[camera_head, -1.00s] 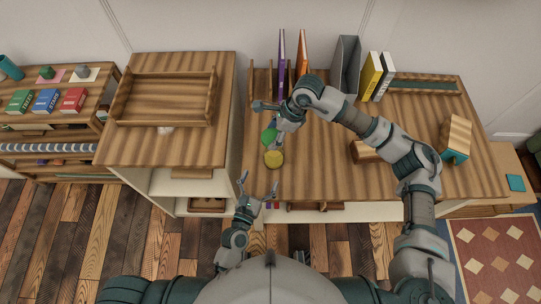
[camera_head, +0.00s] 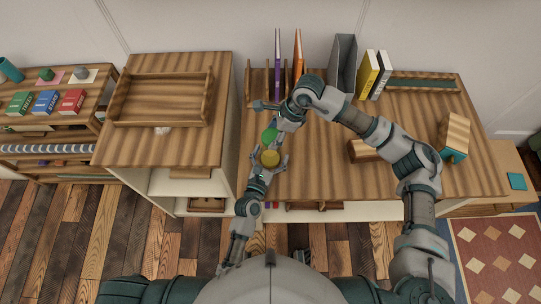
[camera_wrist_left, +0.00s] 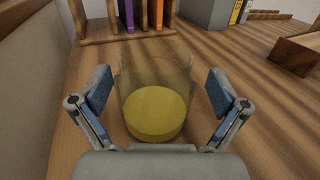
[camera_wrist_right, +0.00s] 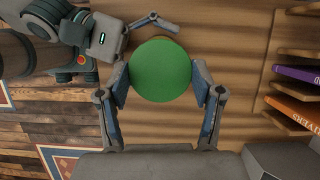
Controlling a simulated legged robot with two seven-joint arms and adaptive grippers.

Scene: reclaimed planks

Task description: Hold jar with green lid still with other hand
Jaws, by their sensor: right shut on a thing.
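In the left wrist view the yellow disc (camera_wrist_left: 155,112) shows within a clear, glass-like wall, with gaps to both open fingers.
Purple and orange books (camera_head: 278,66) stand in a rack at the desk's back. A grey file holder (camera_head: 344,64) and yellow binder (camera_head: 368,74) are right of them. A wooden tray (camera_head: 161,98) lies on the left cabinet.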

